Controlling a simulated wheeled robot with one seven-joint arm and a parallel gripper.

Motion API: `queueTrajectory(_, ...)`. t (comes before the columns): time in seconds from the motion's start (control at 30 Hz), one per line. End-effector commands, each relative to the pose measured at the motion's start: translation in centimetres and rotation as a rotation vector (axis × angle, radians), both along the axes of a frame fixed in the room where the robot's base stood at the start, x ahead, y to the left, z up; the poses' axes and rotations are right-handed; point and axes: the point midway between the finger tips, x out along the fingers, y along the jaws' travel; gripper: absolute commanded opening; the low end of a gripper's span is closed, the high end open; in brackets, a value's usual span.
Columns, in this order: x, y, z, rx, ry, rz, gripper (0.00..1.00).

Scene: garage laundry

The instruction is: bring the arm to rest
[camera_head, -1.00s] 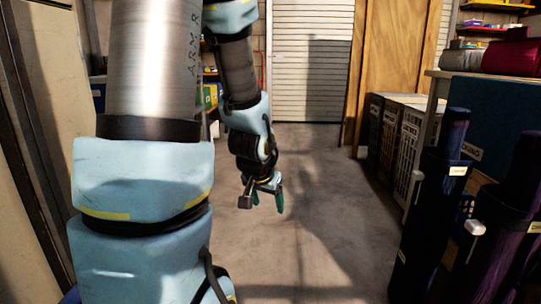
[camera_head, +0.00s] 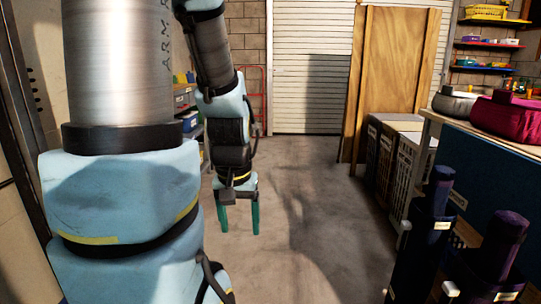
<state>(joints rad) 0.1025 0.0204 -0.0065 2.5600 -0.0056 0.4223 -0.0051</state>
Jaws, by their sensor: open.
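My arm comes down the left side of the head view, with blue joint covers and a bare metal link. My gripper (camera_head: 240,219) hangs at its end in front of the concrete floor, left of the middle. Its two green fingers point down and stand apart, with only floor showing between them. The gripper is open and empty, and nothing is seen touching it.
The concrete floor (camera_head: 300,230) is clear ahead, up to a white shutter door (camera_head: 300,90). Wooden panels (camera_head: 390,70) and crates (camera_head: 408,165) stand at the right. Dark rolls (camera_head: 428,230) and a bench (camera_head: 490,140) with a grey and a red container are nearer. Shelves (camera_head: 186,105) stand behind my arm.

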Motion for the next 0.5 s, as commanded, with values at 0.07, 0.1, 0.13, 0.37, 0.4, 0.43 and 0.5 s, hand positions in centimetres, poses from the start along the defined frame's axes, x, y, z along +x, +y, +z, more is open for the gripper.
queueTrajectory(0.07,0.0,0.0,4.3,0.0,0.0,0.0,0.72)
queueTrajectory(0.1,0.0,0.0,5.6,0.0,0.0,0.0,0.72)
queueTrajectory(0.13,0.0,0.0,6.5,0.0,0.0,0.0,0.72)
queueTrajectory(0.37,0.0,0.0,13.7,0.0,0.0,-0.001,0.72)
queueTrajectory(0.4,0.0,0.0,14.9,0.0,0.0,-0.001,0.72)
queueTrajectory(0.43,0.0,0.0,15.8,0.0,0.0,-0.001,0.72)
queueTrajectory(0.5,0.0,0.0,17.7,0.0,0.0,-0.001,0.72)
